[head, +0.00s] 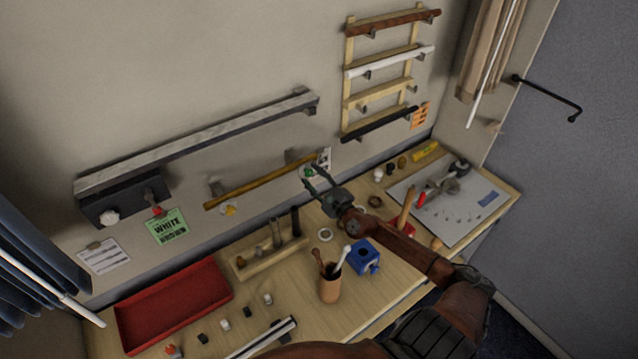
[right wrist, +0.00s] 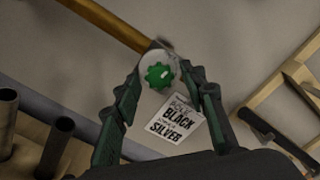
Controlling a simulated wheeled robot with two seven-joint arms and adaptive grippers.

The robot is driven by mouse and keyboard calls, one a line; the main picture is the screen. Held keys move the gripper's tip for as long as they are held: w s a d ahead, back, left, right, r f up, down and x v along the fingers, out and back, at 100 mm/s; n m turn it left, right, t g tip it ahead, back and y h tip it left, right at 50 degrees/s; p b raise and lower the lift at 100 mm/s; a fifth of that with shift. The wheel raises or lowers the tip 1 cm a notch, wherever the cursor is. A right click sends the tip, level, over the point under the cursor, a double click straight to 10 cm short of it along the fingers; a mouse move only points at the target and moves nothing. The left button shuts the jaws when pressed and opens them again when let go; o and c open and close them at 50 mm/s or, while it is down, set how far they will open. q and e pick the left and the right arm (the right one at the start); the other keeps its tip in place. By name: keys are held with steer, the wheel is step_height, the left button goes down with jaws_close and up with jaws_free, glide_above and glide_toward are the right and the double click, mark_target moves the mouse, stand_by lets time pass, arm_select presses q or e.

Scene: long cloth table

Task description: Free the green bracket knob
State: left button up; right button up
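The green knob (right wrist: 159,75) sits on a round pale bracket plate at the end of a brass-coloured rod (right wrist: 112,22). In the head view the green knob (head: 308,172) is small and partly covered by my fingers. My right gripper (head: 313,174) is in front of the wall there, fingers pointing at the knob. In the right wrist view its fingers (right wrist: 160,78) are apart, one on each side of the knob; I cannot tell whether they touch it. A tag reading BLACK and SILVER (right wrist: 180,120) hangs just below the knob. My left gripper is not in view.
The brass rod (head: 262,181) runs along the wall to another bracket with a yellow knob (head: 229,210). A red tray (head: 175,305) lies left.

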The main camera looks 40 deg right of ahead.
steer(key=s+a, duration=0.1)
steer(key=s, duration=1)
steer(key=shift+s+a, duration=0.15)
steer(key=shift+s, duration=0.2)
